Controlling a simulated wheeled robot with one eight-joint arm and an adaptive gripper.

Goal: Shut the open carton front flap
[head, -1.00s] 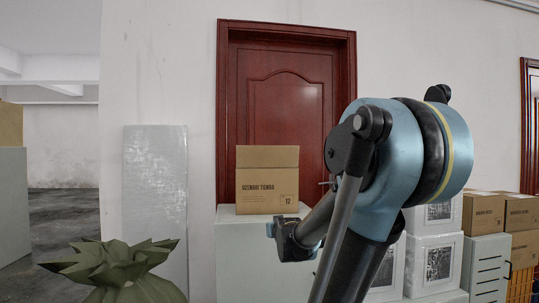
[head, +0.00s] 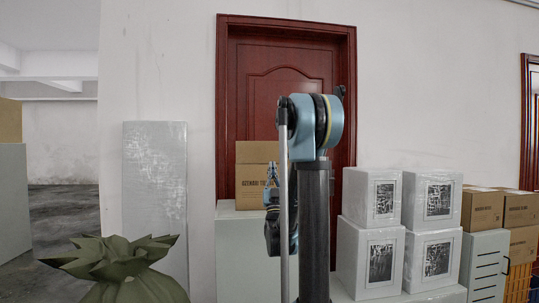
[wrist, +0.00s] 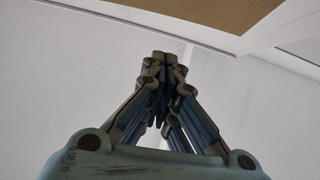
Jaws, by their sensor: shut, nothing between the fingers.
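The brown carton (head: 248,178) stands on a pale cabinet in front of the red door in the head view. A plain brown panel (head: 258,152) rises above its printed front face; I cannot tell its exact angle. My gripper (head: 272,170) points upward in front of the carton's right part and hides some of the print and the right side. In the wrist view my gripper (wrist: 160,60) is shut, with its fingertips together and nothing between them. A brown surface (wrist: 200,12), likely the carton, lies beyond the fingertips at the top. Contact does not show.
The pale cabinet (head: 235,250) bears the carton. White wrapped boxes (head: 372,200) are stacked to the right of my arm, with brown cartons (head: 483,210) further right. A wrapped grey panel (head: 155,200) leans at the left, and a green plant-like sack (head: 115,265) stands in front.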

